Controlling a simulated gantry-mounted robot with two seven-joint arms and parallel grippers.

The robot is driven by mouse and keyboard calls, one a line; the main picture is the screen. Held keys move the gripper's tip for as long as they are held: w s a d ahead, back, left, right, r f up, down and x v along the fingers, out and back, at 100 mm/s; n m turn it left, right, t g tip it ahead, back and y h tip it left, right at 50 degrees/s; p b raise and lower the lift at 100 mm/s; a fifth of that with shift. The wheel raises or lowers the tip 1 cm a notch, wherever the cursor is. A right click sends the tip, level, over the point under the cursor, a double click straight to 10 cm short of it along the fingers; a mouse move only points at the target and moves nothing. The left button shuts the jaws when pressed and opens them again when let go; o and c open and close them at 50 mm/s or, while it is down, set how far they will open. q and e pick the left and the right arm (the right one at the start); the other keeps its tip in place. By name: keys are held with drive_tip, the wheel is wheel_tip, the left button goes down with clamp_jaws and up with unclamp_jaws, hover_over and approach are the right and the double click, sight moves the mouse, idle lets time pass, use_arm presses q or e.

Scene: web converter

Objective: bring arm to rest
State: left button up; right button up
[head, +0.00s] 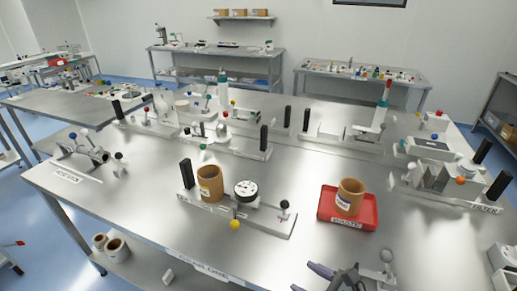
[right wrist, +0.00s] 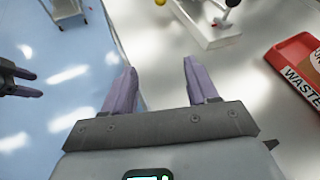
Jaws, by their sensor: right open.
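My right gripper (head: 301,276) is low in the head view, at the front of the steel table (head: 130,205). In the right wrist view its two lilac fingers (right wrist: 159,68) stand apart with nothing between them. Below them are the table edge and the blue floor. At the left edge of the right wrist view, a dark two-pronged shape (right wrist: 20,82) looks like my left gripper, seen only in part. I cannot make out the left gripper in the head view.
A red tray (head: 327,220) marked WASTE holds a brown roll (head: 350,196), right of my right gripper. The left front of the tabletop is mostly bare.

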use_arm(q)
drive_tip(key=s+d+r+h, duration=0.1)
drive_tip(key=s+d+r, duration=0.1)
drive_tip(key=s, duration=0.2)
use_arm(e)
drive_tip(key=shift+s+a+f, duration=0.1)
drive_tip(key=shift+a, duration=0.05)
drive_tip(key=s+a+f+m+t+h, duration=0.1)
drive_tip(key=s+a+m, duration=0.45)
drive_tip(key=m, duration=0.85)
drive_tip(key=s+d+f+m+g+h, duration=0.4)
drive_tip(key=s+d+f+m, duration=0.45)
drive_tip(key=m, duration=0.75)
drive_tip(key=s+d+f+m+g+h, duration=0.4)
drive_tip(key=s+d+f+m, duration=0.45)
drive_tip(key=m, duration=0.65)
use_arm(q)
wheel_tip(320, 180, up, 38)
drive_tip(key=p, duration=3.8)
drive_tip(key=shift+w+f, duration=0.15)
drive_tip(key=shift+w, duration=0.05)
use_arm(e)
wheel_tip(320, 180, up, 38)
drive_tip(key=w+a, duration=0.1)
drive_tip(key=shift+t, duration=0.3)
